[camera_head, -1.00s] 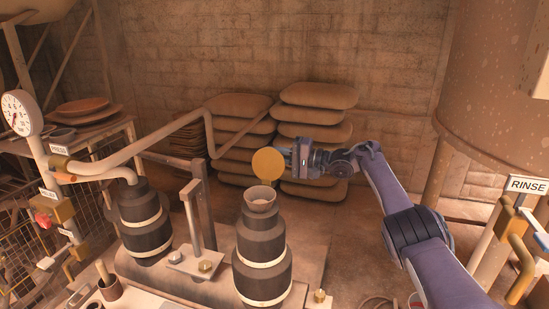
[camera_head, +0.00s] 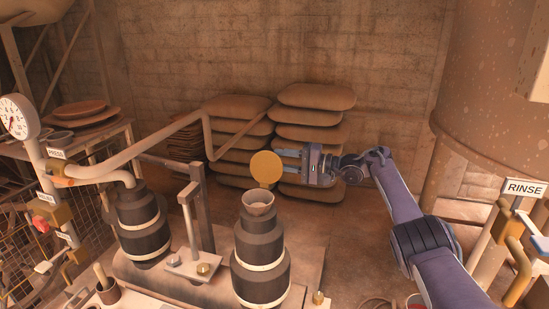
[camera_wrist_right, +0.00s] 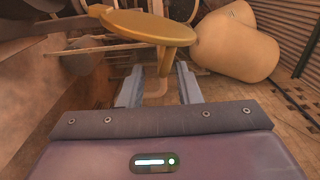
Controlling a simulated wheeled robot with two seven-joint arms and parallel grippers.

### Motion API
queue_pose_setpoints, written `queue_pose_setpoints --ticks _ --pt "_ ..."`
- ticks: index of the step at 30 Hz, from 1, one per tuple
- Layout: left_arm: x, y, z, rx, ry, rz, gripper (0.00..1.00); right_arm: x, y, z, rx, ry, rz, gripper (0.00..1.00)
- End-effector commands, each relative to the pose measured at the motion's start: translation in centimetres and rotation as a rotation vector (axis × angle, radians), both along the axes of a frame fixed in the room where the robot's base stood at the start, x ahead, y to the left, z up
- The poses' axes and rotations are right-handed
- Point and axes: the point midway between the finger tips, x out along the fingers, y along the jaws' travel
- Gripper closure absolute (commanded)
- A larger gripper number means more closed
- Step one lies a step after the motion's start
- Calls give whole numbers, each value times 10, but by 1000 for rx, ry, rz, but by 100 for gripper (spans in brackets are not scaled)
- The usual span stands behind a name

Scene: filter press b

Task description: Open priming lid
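The priming lid is a round yellow disc (camera_head: 266,169) standing raised on edge above the pale funnel cup (camera_head: 258,199) on top of the dark pump body with pale bands (camera_head: 259,262). The cup's mouth is uncovered. In the right wrist view the lid (camera_wrist_right: 150,26) shows ahead of and above the parted fingers (camera_wrist_right: 158,78). Whether a fingertip touches the lid I cannot tell. My left gripper is not in view.
A second dark banded pump body (camera_head: 143,225) and an upright metal lever (camera_head: 190,220) stand to the left. A pale pipe (camera_head: 165,143) runs behind. Stacked sacks (camera_head: 316,97) are at the wall, and a RINSE sign (camera_head: 526,188) with pipes is at right.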

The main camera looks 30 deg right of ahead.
Motion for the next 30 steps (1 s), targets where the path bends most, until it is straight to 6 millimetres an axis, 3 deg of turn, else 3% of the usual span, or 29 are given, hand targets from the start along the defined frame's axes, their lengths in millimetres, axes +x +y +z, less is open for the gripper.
queue_pose_setpoints --ticks 4,10,26,30 --pt "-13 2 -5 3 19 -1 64 -20 -18 -1 -1 2 -2 69" --pt "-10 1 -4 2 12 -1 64 -34 -30 -1 1 1 0 69" --pt "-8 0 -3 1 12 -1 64 -35 -31 -1 1 1 0 69" --pt "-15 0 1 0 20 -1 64 -35 -32 9 1 -1 0 69"
